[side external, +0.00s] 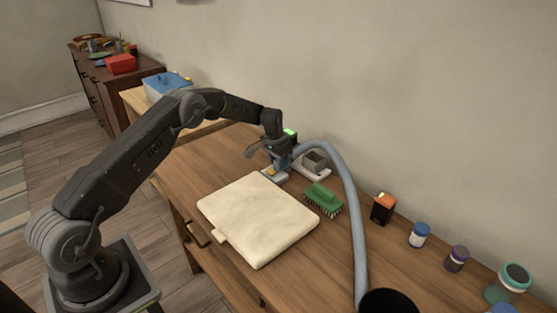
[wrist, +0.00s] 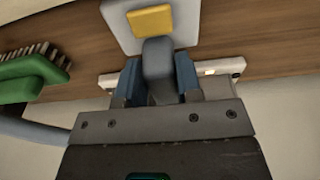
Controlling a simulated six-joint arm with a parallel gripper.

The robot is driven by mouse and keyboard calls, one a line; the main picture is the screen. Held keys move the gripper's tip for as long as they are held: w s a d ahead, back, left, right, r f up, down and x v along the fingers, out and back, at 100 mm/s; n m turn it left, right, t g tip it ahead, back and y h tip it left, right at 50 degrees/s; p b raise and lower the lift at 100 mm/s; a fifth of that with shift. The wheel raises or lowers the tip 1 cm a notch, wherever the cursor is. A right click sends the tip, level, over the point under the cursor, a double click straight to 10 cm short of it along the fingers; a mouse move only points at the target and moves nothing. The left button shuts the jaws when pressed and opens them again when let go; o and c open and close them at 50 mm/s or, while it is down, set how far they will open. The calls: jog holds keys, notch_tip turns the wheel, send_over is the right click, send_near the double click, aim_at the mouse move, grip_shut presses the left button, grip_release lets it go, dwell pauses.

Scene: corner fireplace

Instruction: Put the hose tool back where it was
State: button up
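The hose tool is a grey piece (wrist: 158,62) between my gripper's two blue fingers in the wrist view. My gripper (wrist: 158,82) is closed around it, one finger on each side. In the side external view my gripper (side external: 281,158) is low over the back of the wooden desk, with the tool mostly hidden by it. A grey-blue hose (side external: 352,195) arches from there to the right and down to a dark round thing (side external: 388,302) at the bottom edge. A white plate with a yellow square (wrist: 150,19) lies just beyond the tool's tip; I cannot tell whether they touch.
A white tray with a grey block (side external: 314,164) stands right of my gripper. A green brush (side external: 323,199) lies near it. A folded cream cloth (side external: 257,218) covers the desk's middle. An orange-black box (side external: 382,208) and several jars (side external: 419,235) stand along the wall.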

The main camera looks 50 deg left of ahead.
jog(key=o, duration=0.4)
jog(key=shift+r, duration=0.1)
notch_tip(320, 180, up, 12)
jog(key=s, duration=0.2)
jog(key=s+d+r+t, duration=0.1)
jog(key=s+d+r, duration=0.25)
jog(key=r, duration=0.25)
jog(key=s+d+r, duration=0.3)
jog(key=d+r, duration=0.1)
jog(key=r, duration=0.3)
jog(key=s+d+r+t, duration=0.1)
jog(key=s+d+r, duration=0.5)
jog(key=s, duration=0.4)
jog(key=shift+t, duration=0.9)
jog(key=s+d, duration=0.2)
jog(key=s, duration=0.5)
jog(key=s+d+f, duration=0.1)
jog(key=s+d, duration=0.1)
jog(key=s, duration=0.5)
jog(key=s+d+f, duration=0.1)
jog(key=s+d, duration=0.1)
jog(key=s, duration=0.5)
jog(key=shift+s+d, duration=0.2)
jog(key=shift+s, duration=0.1)
